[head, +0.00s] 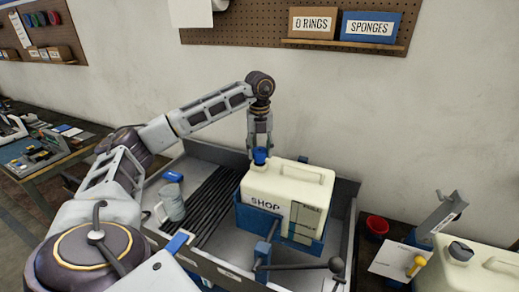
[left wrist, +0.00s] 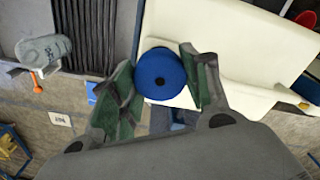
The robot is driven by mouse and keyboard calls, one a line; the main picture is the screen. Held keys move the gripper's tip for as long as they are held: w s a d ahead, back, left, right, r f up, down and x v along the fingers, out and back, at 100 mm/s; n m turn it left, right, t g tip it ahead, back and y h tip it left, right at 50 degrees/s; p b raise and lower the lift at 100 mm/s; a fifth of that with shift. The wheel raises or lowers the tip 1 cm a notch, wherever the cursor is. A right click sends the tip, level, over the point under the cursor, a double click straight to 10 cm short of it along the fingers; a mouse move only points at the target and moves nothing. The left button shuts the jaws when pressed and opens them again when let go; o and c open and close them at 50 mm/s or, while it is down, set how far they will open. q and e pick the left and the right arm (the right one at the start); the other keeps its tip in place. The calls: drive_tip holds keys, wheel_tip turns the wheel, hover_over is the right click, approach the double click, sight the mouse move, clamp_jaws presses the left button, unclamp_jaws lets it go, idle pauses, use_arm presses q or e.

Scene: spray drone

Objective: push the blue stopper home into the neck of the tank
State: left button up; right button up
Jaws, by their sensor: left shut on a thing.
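The tank (head: 290,190) is a cream jug with a top handle and a SHOP label, upright in a blue cradle (head: 250,219). My left gripper (head: 260,150) points down over the tank's left top end. It is shut on the blue stopper (head: 259,157), which sits between its fingertips. In the left wrist view the stopper (left wrist: 161,74) shows as a round blue disc between the green-padded fingers, over the edge of the tank (left wrist: 225,45). The neck is hidden under the stopper, so I cannot tell how deep it sits. My right gripper is not in view.
A dark-knobbed lever (head: 300,267) stands in front of the tank. To the right are a red cup (head: 377,226) and another cream tank (head: 480,262). A wall is close behind.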

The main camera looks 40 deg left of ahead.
sight(260, 150)
use_arm(q)
drive_tip(key=shift+f+b, duration=0.7)
drive_tip(key=shift+f, duration=0.7)
idle(0.4)
drive_tip(key=o, duration=1.4)
drive_tip(key=shift+o, duration=0.2)
drive_tip(key=shift+r, duration=0.1)
drive_tip(key=shift+r, duration=5.8)
drive_tip(key=shift+r, duration=0.1)
